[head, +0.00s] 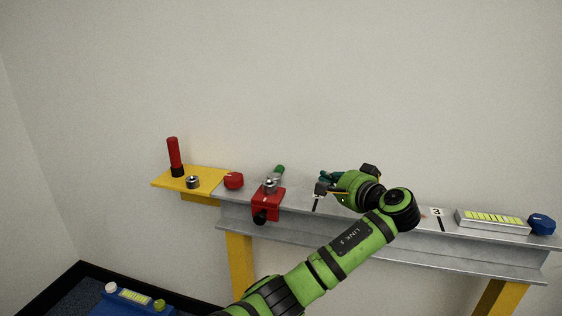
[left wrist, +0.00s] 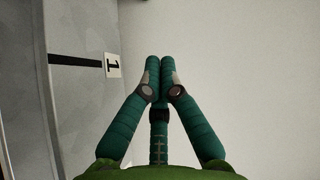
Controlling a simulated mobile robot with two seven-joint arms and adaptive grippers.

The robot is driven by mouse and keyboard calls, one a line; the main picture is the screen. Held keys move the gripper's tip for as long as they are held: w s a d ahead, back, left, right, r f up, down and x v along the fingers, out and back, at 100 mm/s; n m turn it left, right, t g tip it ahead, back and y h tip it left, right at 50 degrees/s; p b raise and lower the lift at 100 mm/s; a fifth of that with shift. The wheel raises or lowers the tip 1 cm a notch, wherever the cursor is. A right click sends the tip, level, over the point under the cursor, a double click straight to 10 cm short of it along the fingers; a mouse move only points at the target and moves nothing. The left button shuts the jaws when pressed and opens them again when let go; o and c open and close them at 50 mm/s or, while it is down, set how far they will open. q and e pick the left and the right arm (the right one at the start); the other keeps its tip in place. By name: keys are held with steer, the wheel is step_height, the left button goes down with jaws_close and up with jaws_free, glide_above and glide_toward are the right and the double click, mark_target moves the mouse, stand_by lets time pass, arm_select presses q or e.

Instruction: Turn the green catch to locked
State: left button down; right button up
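The only green catch-like part I see is a green grip (head: 279,170) on a metal lever. It slants up and back from a red block (head: 267,203) clamped on the grey beam, in the head view. Whether it stands at locked cannot be told. My left gripper (head: 325,178) is above the beam, to the right of the lever and apart from it. In the left wrist view its teal fingers (left wrist: 160,62) are together at the tips with nothing visible between them. The lever is not in that view. My right gripper is not in view.
The grey beam (head: 380,245) runs along the wall. It bears a red knob (head: 233,180), a number 3 label (head: 437,212), a lit panel (head: 492,220) and a blue knob (head: 541,224). A yellow shelf (head: 208,175) holds a red-topped cylinder (head: 174,152) and a metal ring (head: 192,182).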

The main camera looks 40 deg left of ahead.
arm_select(q)
glide_toward(284, 166)
steer(key=w, duration=0.1)
steer(key=w+a, duration=0.1)
steer(key=w, duration=0.1)
steer(key=shift+w+r, duration=0.1)
steer(key=shift+r, duration=0.1)
steer(key=a, duration=0.2)
steer(key=s+a+f, duration=0.1)
steer(key=shift+s+a, duration=0.1)
steer(key=shift+s+a+f+p, duration=0.1)
steer(key=shift+s+a+p, duration=0.1)
steer(key=shift+a+p, duration=0.15)
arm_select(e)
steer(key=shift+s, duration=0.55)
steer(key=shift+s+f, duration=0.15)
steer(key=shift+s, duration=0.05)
